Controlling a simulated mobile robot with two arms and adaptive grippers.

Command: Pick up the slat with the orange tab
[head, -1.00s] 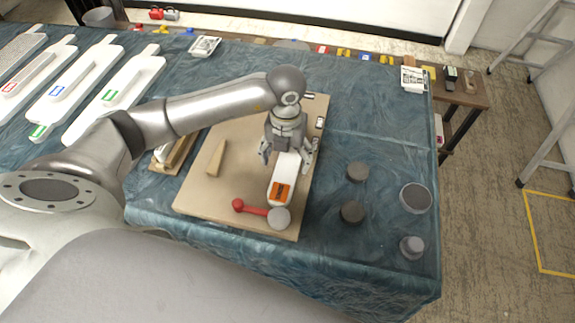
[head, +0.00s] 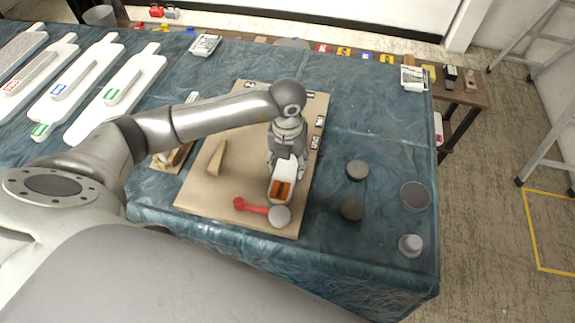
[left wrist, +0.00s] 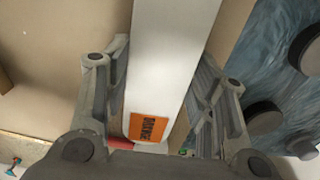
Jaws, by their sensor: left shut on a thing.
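The white slat with the orange tab (head: 281,190) is at the right part of the tan board, below my left gripper (head: 286,160). My left gripper is shut on the slat, with a finger on each side of it. In the left wrist view the white slat (left wrist: 172,60) runs up between the two fingers, and its orange label (left wrist: 149,128) lies near the palm. Whether the slat touches the board cannot be told. My right gripper is not in view.
The tan board (head: 240,185) holds a wooden wedge (head: 217,158) and a red-handled tool with a round grey head (head: 279,216). Several dark round discs (head: 356,171) stand to the right. White slats with green, blue and red labels (head: 120,90) lie at left.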

